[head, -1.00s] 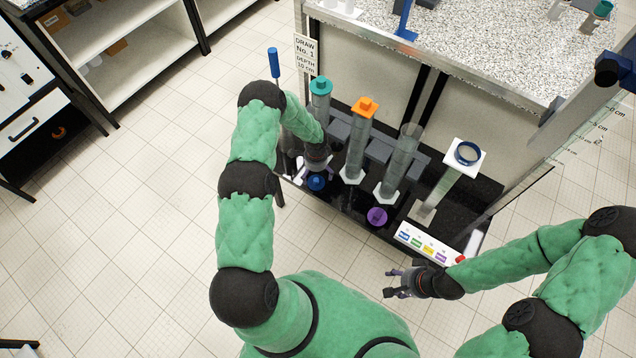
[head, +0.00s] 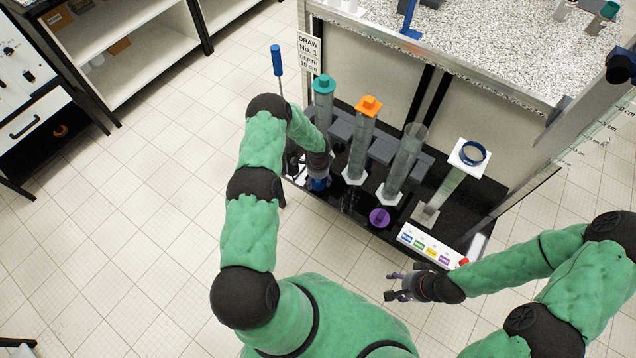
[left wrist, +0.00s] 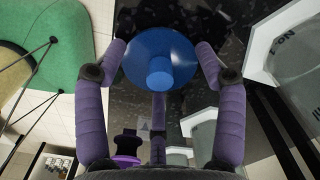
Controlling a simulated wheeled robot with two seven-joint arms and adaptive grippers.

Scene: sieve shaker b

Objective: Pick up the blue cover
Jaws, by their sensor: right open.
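The blue cover (left wrist: 178,50), a round disc with a raised knob, lies at the left of the black base in the head view (head: 318,185). My left gripper (head: 319,176) is down at it. In the left wrist view, the purple fingers of that gripper (left wrist: 161,62) are on either side of the disc, close to its rim. I cannot tell whether they press on it. The cover seems to rest on the dark surface. My right gripper (head: 396,288) is open and empty, in front of the base.
Clear tubes with a teal cap (head: 323,84) and an orange cap (head: 368,106) stand behind the cover. An open tube (head: 404,162) and a white-topped stand (head: 468,153) are further right. A purple cover (head: 379,218) lies on the base, near a colored label panel (head: 425,243).

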